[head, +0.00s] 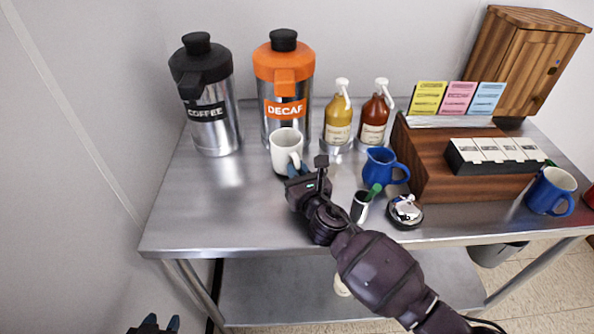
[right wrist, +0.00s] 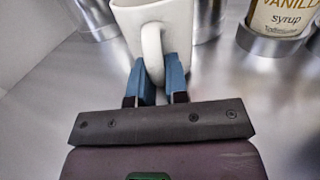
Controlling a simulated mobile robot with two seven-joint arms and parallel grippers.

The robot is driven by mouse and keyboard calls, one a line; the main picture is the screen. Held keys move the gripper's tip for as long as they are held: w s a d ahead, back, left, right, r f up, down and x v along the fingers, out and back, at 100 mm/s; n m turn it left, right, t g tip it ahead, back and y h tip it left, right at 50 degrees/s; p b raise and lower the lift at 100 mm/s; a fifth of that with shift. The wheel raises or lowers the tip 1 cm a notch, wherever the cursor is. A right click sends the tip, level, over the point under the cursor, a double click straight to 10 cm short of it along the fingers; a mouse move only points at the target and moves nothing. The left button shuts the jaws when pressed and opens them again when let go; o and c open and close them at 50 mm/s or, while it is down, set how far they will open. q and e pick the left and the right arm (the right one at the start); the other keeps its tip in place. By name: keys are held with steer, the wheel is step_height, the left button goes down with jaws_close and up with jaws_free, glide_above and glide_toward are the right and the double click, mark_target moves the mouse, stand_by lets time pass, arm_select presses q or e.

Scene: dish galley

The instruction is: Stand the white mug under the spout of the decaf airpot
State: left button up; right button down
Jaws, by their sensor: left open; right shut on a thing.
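The white mug (head: 286,148) is upright in front of the decaf airpot (head: 284,88), which has an orange top and a DECAF label. In the head view the mug overlaps the airpot's lower front, below the orange spout; I cannot tell whether it touches the counter. My right gripper (head: 298,172) is shut on the mug's handle. In the right wrist view the blue fingers (right wrist: 158,80) sit on either side of the handle of the white mug (right wrist: 160,32). My left gripper (head: 154,324) is open and empty at the bottom edge, away from the counter.
A coffee airpot (head: 206,100) with a black top stands left of the decaf one. Syrup bottles (head: 338,118) stand to its right. A blue pitcher (head: 380,168), a dark cup (head: 360,208) and a wooden organizer (head: 450,180) are further right. The counter's left front (head: 210,210) is clear.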

steer(key=shift+f, duration=0.25)
steer(key=c, duration=1.1)
jaws_free()
steer(key=shift+c, duration=0.2)
steer(key=shift+o, duration=0.5)
steer(key=shift+s, duration=0.1)
steer(key=v, duration=1)
steer(key=shift+s+d+r, duration=0.1)
steer(key=shift+s+d, duration=0.05)
steer(key=shift+s, duration=0.15)
